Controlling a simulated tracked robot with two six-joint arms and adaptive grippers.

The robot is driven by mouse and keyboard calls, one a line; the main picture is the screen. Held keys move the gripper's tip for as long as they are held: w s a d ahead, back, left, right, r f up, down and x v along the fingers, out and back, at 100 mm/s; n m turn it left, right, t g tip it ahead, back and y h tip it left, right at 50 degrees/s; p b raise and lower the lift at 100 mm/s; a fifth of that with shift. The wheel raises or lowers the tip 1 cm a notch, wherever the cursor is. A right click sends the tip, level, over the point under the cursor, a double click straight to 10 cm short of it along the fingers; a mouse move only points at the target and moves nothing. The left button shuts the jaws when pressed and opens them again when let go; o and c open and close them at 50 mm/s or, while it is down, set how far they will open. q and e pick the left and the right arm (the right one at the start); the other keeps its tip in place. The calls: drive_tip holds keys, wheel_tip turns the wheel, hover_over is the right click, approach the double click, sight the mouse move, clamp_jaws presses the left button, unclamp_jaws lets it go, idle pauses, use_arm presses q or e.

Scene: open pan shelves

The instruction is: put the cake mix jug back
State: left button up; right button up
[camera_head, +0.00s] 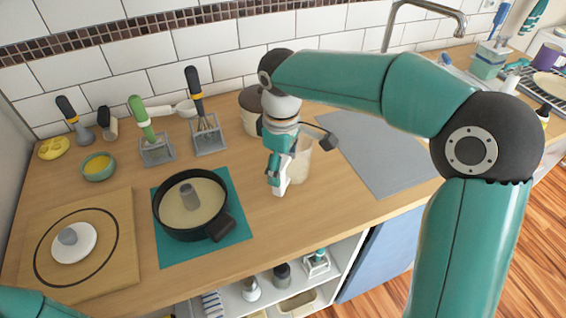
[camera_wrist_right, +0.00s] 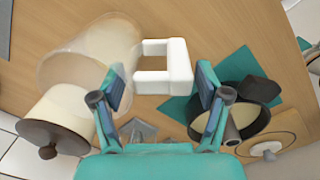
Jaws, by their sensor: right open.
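The cake mix jug (camera_head: 302,163) is a see-through jug with pale contents. It stands on the wooden counter, partly hidden behind my right gripper (camera_head: 280,166) in the head view. In the right wrist view the jug (camera_wrist_right: 80,57) is at the upper left, with its white squared handle (camera_wrist_right: 180,62) pointing right. My right gripper (camera_wrist_right: 160,88) is open, its fingers on either side of the handle in that view, with gaps showing. Whether the fingers reach around the handle in depth is hard to tell. My left gripper is out of view.
A dark pan (camera_head: 162,222) sits on a teal mat (camera_head: 236,236), left of the jug. A lidded canister (camera_head: 249,122) stands close behind the jug. A grey mat (camera_head: 385,160) lies to the right. Open shelves (camera_head: 232,297) below hold several items.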

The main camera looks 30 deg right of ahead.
drive_tip(key=shift+r, duration=0.15)
drive_tip(key=shift+s+a+r+p, duration=0.1)
drive_tip(key=shift+r+p, duration=3.7)
drive_tip(key=shift+r, duration=0.35)
drive_tip(key=shift+r, duration=0.1)
wheel_tip(320, 180, up, 12)
drive_tip(key=shift+s+a+f, duration=0.15)
drive_tip(key=shift+f, duration=0.05)
